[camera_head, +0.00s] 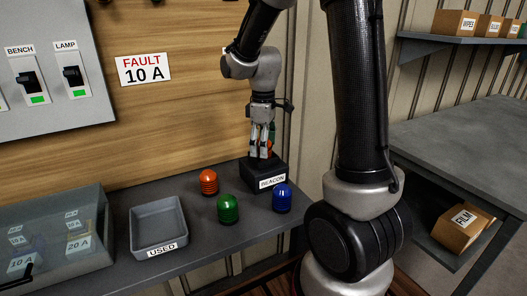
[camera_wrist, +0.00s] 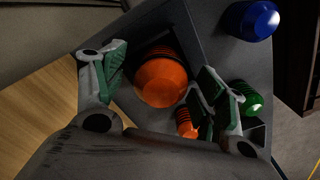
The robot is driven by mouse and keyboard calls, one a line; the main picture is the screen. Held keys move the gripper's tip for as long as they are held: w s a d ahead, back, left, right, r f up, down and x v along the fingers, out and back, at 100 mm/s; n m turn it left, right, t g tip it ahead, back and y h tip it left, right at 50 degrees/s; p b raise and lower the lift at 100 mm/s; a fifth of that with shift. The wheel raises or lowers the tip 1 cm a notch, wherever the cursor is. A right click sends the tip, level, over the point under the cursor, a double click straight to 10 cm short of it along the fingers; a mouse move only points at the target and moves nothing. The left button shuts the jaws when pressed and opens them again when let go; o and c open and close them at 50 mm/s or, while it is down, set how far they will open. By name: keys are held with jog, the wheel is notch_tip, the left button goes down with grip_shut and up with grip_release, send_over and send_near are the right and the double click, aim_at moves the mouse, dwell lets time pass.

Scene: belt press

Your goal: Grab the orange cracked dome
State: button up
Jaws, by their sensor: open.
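A large orange dome (camera_wrist: 161,82) sits on the black beacon base (camera_head: 262,175), between the fingers of my gripper (camera_wrist: 160,84) in the wrist view. In the head view my gripper (camera_head: 262,148) points down just above the base, and its fingers mostly hide that dome. The jaws are open, one finger on each side of the dome; I cannot tell whether they touch it. A second orange dome (camera_head: 208,182) stands on the shelf left of the base; it shows smaller in the wrist view (camera_wrist: 186,123). I cannot make out a crack on either.
A green dome (camera_head: 228,208) and a blue dome (camera_head: 282,198) stand on the grey shelf in front of the base. An empty tray marked USED (camera_head: 158,248) and a clear-lidded box (camera_head: 50,232) are at left. The wooden wall panel (camera_head: 200,100) is close behind.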

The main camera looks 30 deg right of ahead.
jog(key=shift+f, duration=0.1)
jog(key=shift+c, duration=0.5)
jog(key=c, duration=1)
notch_tip(320, 180, up, 10)
